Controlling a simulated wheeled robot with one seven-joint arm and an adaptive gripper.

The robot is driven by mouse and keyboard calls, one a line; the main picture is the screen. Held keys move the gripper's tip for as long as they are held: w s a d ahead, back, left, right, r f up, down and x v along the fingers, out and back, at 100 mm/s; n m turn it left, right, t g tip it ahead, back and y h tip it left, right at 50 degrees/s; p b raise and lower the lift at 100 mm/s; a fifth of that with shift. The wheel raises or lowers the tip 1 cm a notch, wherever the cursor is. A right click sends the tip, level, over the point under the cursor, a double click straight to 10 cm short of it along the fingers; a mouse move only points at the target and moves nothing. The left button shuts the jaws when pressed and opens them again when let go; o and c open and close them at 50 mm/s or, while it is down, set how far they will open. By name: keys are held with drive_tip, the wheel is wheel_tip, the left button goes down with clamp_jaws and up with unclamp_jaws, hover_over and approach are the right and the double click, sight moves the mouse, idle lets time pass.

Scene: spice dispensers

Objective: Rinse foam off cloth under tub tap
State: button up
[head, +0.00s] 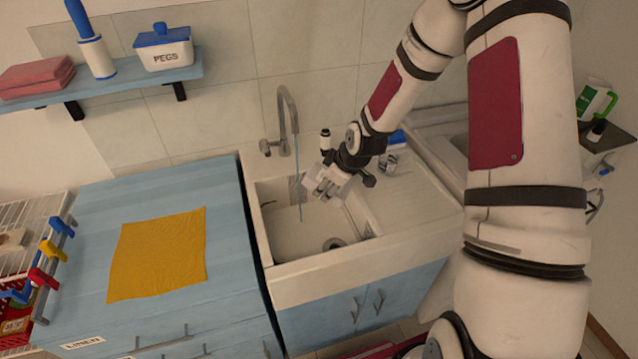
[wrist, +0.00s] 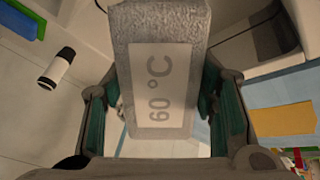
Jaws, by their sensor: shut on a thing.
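My gripper (head: 325,187) is over the white tub (head: 285,262), just right of the tap's water stream. In the wrist view, my gripper (wrist: 165,118) is shut on a grey, rough-textured folded cloth (wrist: 160,20) with a white "60 °C" label. The cloth sits between the teal finger pads, and I see no clear foam on its visible face. The metal tap (head: 290,105) runs a thin blue stream of water (head: 299,165) into the tub. The head view does not show clearly whether the stream touches the cloth.
A yellow cloth (head: 158,255) lies flat on the blue cabinet (head: 90,215) left of the tub. A small dark bottle (head: 325,140) stands behind the tub. A ribbed drainboard (head: 415,200) lies to the right. A shelf (head: 120,80) holds a PEGS box (head: 163,50).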

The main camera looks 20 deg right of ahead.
sight(319, 179)
drive_tip(key=shift+s+d+r+p, duration=0.2)
drive_tip(key=shift+s+r+p, duration=0.15)
drive_tip(key=shift+s, duration=0.35)
drive_tip(key=shift+w+a+f, duration=0.15)
drive_tip(key=shift+w+a, duration=0.05)
drive_tip(key=shift+w, duration=0.45)
drive_tip(key=shift+w+a+f, duration=0.15)
drive_tip(key=shift+w+a, duration=0.05)
drive_tip(key=shift+w, duration=0.4)
drive_tip(key=w+a+f+b, duration=0.2)
drive_tip(key=w+b, duration=0.5)
drive_tip(key=w, duration=0.4)
drive_tip(key=shift+a, duration=0.7)
drive_tip(key=shift+f, duration=0.1)
drive_tip(key=shift+s, duration=0.1)
drive_tip(key=shift+s+d+p, duration=0.4)
drive_tip(key=shift+s+p, duration=0.35)
drive_tip(key=shift+s, duration=0.5)
drive_tip(key=shift+s+d+p, duration=0.4)
drive_tip(key=shift+s+p, duration=0.35)
drive_tip(key=shift+s, duration=0.55)
drive_tip(key=shift+s+d+p, duration=0.4)
drive_tip(key=shift+s+p, duration=0.35)
drive_tip(key=shift+s, duration=0.5)
